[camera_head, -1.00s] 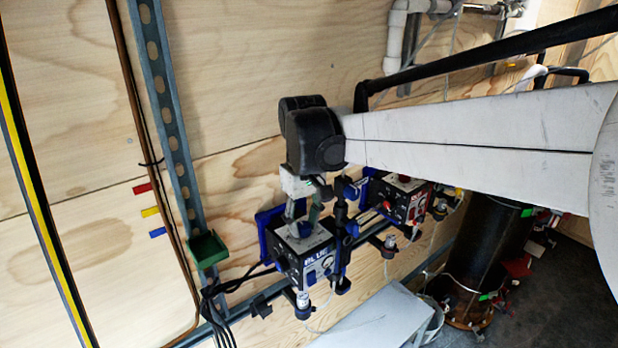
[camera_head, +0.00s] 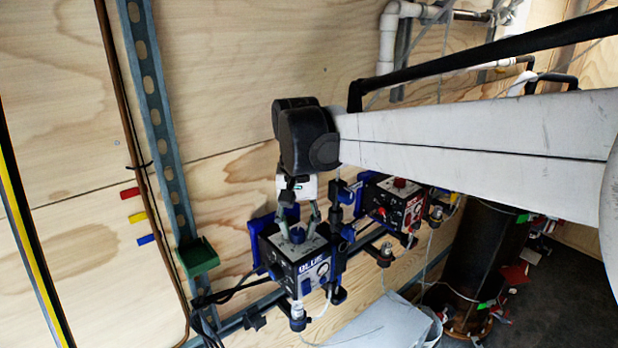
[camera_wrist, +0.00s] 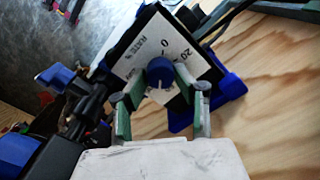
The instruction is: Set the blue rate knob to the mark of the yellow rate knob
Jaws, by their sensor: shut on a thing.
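The blue rate knob (camera_wrist: 160,73) sits on a white dial plate (camera_wrist: 140,55) marked "RATE %", with 0 and 20 legible. In the head view it is the dark blue cap (camera_head: 297,236) on top of the box lettered BLUE (camera_head: 300,268). My gripper (camera_wrist: 155,92) has its two green-padded fingers on either side of the knob, shut on it; the gripper also shows in the head view (camera_head: 299,228). The knob's pointer setting is not clear. The yellow rate knob cannot be made out; only a small yellow part (camera_head: 447,196) shows below my arm.
A box with a red knob (camera_head: 396,203) stands to the right of the blue one on the same rail. A green tray (camera_head: 200,256) hangs on the metal strut at left. Red, yellow and blue tags (camera_head: 137,217) are on the plywood wall. Cables hang below the boxes.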

